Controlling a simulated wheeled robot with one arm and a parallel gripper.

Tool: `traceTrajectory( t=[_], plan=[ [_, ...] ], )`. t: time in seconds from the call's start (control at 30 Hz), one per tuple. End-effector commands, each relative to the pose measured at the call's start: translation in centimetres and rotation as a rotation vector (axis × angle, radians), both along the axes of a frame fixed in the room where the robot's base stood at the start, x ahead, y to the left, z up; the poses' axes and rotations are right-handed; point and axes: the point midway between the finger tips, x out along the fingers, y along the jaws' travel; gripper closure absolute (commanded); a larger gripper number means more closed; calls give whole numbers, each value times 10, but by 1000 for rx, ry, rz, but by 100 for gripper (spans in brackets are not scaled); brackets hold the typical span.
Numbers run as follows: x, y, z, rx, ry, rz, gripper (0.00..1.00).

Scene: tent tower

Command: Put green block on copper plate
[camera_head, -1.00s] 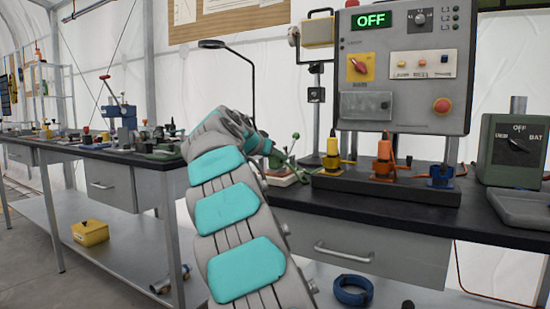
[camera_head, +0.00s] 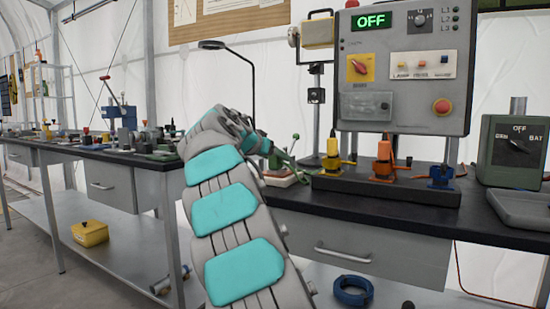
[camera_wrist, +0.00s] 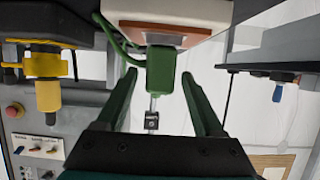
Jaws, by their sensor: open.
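In the wrist view the green block (camera_wrist: 161,70) hangs from a green arm or cable, with a thin metal rod and a dark knob beyond it. My gripper (camera_wrist: 159,76) is open, its two dark fingers on either side of the block with a visible gap each side. Whether the block is within finger depth cannot be told. The copper plate (camera_wrist: 158,34) lies on a pale base just above the block in this picture. In the head view my arm reaches to the bench beside this fixture, and the wrist partly hides it; the pale base (camera_head: 281,180) shows there.
Right of the fixture stand yellow (camera_head: 332,155), orange (camera_head: 383,160) and blue (camera_head: 440,174) clamp-like devices on a dark rail. A control panel (camera_head: 404,65) reading OFF rises behind them. A thin lamp (camera_head: 252,85) stands close behind my wrist. The left bench (camera_head: 80,150) is crowded.

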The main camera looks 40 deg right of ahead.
Motion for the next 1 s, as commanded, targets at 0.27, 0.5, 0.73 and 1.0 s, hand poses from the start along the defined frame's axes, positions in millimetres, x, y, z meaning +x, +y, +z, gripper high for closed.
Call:
traceTrajectory(
  t=[0.27, 0.5, 0.73, 1.0],
  plan=[
    [-16, 42, 20, -4, -4, 3, 30],
    [-34, 82, 38, -3, -3, 1, 30],
    [-39, 96, 44, -1, -2, 1, 30],
    [-39, 96, 43, -1, -1, 0, 30]
  ],
)
